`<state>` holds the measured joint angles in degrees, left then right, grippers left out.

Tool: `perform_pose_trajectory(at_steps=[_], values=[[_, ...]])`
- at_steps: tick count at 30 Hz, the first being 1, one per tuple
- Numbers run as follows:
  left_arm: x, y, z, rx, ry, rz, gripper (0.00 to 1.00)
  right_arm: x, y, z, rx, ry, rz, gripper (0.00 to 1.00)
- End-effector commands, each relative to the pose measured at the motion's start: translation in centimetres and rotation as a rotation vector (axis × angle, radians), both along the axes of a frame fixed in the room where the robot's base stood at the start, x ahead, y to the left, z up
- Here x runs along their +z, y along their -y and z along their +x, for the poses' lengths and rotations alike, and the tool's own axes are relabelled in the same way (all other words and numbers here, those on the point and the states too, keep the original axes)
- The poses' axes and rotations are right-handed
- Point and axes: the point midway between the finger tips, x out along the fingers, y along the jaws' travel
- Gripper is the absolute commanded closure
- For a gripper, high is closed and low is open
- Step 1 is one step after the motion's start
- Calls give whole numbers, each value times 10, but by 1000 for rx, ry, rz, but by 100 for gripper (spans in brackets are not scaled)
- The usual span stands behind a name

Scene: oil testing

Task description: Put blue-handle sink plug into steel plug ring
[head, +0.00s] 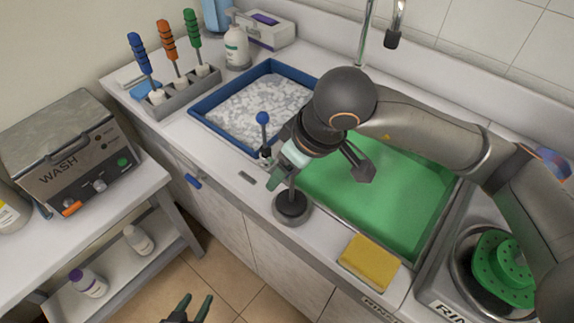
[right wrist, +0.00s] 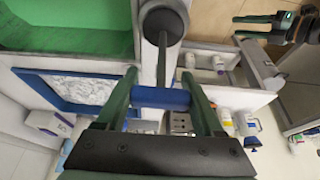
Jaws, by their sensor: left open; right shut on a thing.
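The blue-handle sink plug (head: 291,207) is upright over the counter front, its dark round base below a grey stem. My right gripper (head: 279,174) is shut on its handle. In the right wrist view the blue handle (right wrist: 160,98) lies crosswise between the green fingers, and the stem runs to the dark disc (right wrist: 165,20). I cannot tell whether the base touches the counter. I cannot make out the steel plug ring; it may be hidden by the plug or my arm. My left gripper (head: 188,309) is open and empty at the bottom of the head view.
The green-filled basin (head: 432,250) and a blue-rimmed foamy basin (head: 203,117) lie behind the plug. A blue-ball lever (head: 262,118) stands close to my right gripper. A yellow sponge (head: 369,262) lies to the right. A wash unit (head: 66,150) is at left.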

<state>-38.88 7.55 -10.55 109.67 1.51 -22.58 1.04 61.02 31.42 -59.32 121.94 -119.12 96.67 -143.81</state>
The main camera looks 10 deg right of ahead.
Motion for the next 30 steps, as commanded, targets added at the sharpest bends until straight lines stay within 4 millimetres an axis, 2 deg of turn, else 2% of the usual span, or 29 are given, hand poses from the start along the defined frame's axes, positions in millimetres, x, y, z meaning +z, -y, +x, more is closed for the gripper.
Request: perform_pose_trajectory(at_steps=[10, 11, 18, 30], values=[[-6, 0, 0, 0, 0, 0, 50, -3, 0, 0, 0, 1, 0, 100], [-6, 0, 0, 0, 0, 0, 50, -3, 0, 0, 0, 1, 0, 30], [-4, 0, 0, 0, 0, 0, 50, -2, 0, 0, 0, 0, 0, 3], [2, 0, 0, 0, 0, 0, 50, 4, 0, 0, 0, 1, 1, 1]])
